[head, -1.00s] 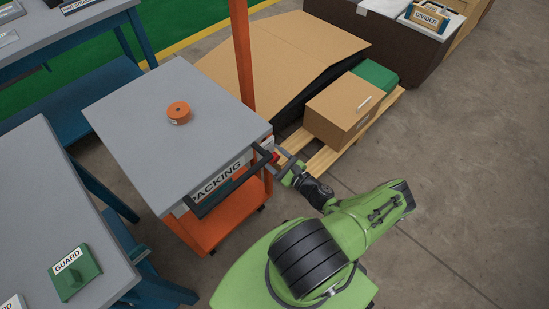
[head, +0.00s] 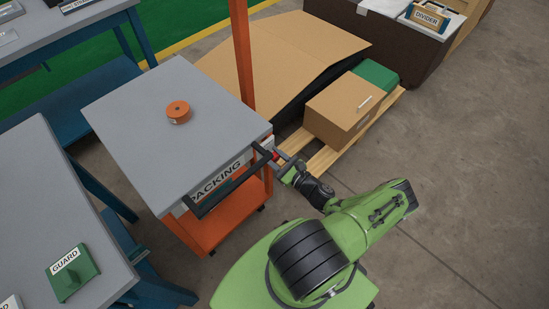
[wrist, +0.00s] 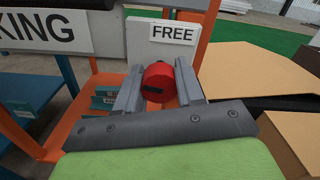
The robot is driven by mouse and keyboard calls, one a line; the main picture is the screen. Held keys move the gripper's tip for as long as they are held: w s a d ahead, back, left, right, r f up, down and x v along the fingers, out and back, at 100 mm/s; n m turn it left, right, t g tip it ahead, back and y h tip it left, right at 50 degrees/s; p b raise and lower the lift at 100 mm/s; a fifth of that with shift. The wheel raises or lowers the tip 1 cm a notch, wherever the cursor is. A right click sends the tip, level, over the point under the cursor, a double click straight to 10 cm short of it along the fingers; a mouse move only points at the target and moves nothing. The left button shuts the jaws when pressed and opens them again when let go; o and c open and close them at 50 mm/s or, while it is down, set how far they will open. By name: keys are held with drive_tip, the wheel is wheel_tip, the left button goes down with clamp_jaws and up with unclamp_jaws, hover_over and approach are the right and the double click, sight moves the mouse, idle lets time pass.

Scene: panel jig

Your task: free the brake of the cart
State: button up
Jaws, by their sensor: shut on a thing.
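The cart (head: 180,92) has a grey top, an orange frame and a dark push handle (head: 228,190) on its near side, with a PACKING label below the top. The brake knob (wrist: 158,82) is red with a dark mark on its face, in front of a white plate (wrist: 165,45) labelled FREE. It also shows as a small red spot at the cart's right corner in the head view. My gripper (wrist: 160,88) is shut on the knob, one finger on each side. The knob's back is hidden.
An orange tape roll (head: 179,112) lies on the cart top. A pallet (head: 325,160) with a cardboard box (head: 342,110) and a green item (head: 376,75) stands right of the cart. A grey table (head: 40,215) with a green GUARD block (head: 72,273) is at left. Floor at right is clear.

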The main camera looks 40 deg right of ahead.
drive_tip(key=m+b, duration=0.1)
drive_tip(key=m, duration=0.3)
drive_tip(key=shift+b, duration=0.3)
drive_tip(key=m+b, duration=0.1)
drive_tip(key=m, duration=0.7)
drive_tip(key=shift+m+b, duration=0.3)
drive_tip(key=shift+b, duration=0.1)
drive_tip(key=shift+m, duration=1.9)
drive_tip(key=o, duration=1)
drive_tip(key=shift+o, duration=0.2)
drive_tip(key=shift+s, duration=0.1)
drive_tip(key=s+p, duration=0.1)
drive_tip(key=s, duration=1.4)
drive_tip(key=shift+s+d+p, duration=0.25)
drive_tip(key=shift+s+p, duration=0.05)
drive_tip(key=shift+p, duration=0.05)
